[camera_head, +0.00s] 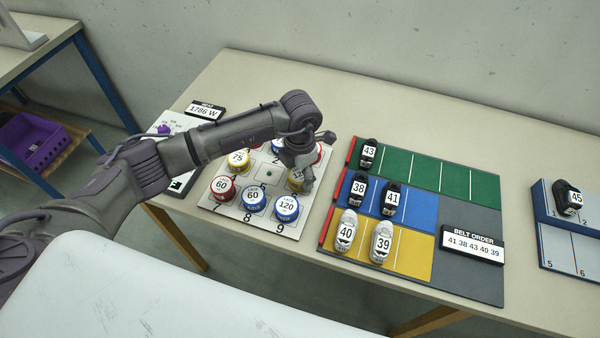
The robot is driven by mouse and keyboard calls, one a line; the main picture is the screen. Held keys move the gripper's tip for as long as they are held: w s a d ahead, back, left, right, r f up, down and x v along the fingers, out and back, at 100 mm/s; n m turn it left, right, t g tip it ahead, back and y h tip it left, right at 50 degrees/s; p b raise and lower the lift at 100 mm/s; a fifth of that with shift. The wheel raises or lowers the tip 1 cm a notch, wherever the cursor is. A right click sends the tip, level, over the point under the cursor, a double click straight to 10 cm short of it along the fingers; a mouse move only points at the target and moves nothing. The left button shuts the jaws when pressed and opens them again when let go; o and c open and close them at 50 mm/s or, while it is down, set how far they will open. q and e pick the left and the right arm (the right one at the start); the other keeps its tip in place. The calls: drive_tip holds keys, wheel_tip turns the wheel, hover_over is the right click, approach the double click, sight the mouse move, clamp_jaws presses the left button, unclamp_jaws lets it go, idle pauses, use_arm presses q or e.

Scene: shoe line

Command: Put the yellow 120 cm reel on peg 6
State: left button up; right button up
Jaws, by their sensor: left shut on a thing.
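My left gripper (297,160) reaches in from the left and points down over the right side of the white reel board (245,176). It is shut on a yellow reel (296,177) whose label shows a partly covered "12". The reel is at the right end of the board's middle row, above the blue 120 reel. Whether it sits fully down on a peg or is held just above the board, I cannot tell. The peg number beside it is hidden. My right gripper is not in view.
Beside it are a yellow 75 reel (238,160), red 60 reel (222,187), blue 60 reel (254,198) and blue 120 reel (286,208). The board's centre spot is bare.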

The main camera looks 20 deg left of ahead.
sight(300, 173)
use_arm(q)
drive_tip(key=shift+f, duration=0.25)
drive_tip(key=o, duration=1.1)
drive_tip(key=shift+o, duration=0.2)
drive_tip(key=shift+r, duration=0.1)
drive_tip(key=shift+r, duration=0.25)
drive_tip(key=shift+r+p, duration=0.5)
drive_tip(key=shift+p, duration=0.2)
wheel_tip(300, 173, up, 12)
drive_tip(key=b, duration=0.2)
drive_tip(key=shift+f+b, duration=0.25)
drive_tip(key=shift+b, duration=0.05)
